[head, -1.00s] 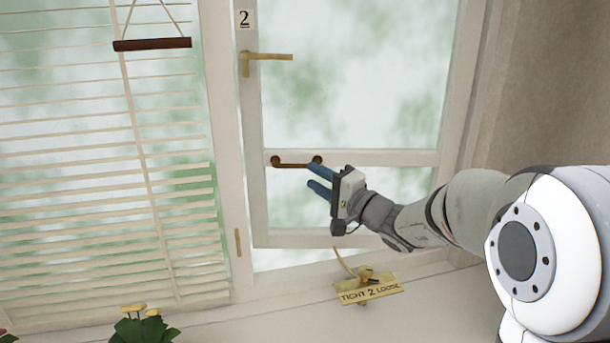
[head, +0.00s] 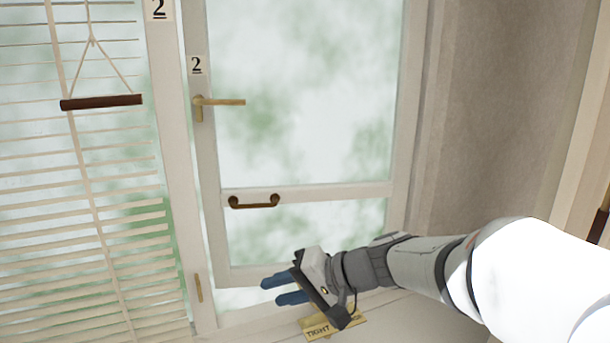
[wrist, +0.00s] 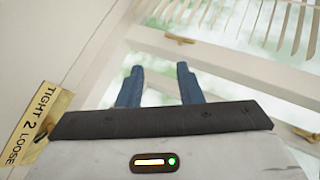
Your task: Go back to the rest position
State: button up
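My gripper (head: 279,291) is in front of the lower part of the window, below the brown pull handle (head: 254,202), and does not touch that handle. Its two blue fingers are spread apart with nothing between them; they also show in the wrist view (wrist: 160,84). The window sash (head: 305,191) stands a little ajar, with a gap at its left edge and bottom. Its brass lever handle (head: 219,102) points right. My arm reaches in from the lower right.
Left are blinds (head: 85,210) with a dark pull bar (head: 101,102). A bare wall (head: 495,110) is right of the window.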

jog(key=s+d+f+h+p, duration=0.1)
jog(key=s+d+h+p, duration=0.1)
jog(key=s+d+h, duration=0.3)
jog(key=s+d+f+n+h+p, duration=0.1)
jog(key=s+d+h, duration=0.5)
jog(key=d, duration=0.8)
jog(key=shift+s+d+f+g+h+p, duration=0.15)
jog(key=shift+s+f+g+h+p, duration=0.2)
jog(key=shift+s+f+p, duration=0.4)
jog(key=shift+s, duration=0.1)
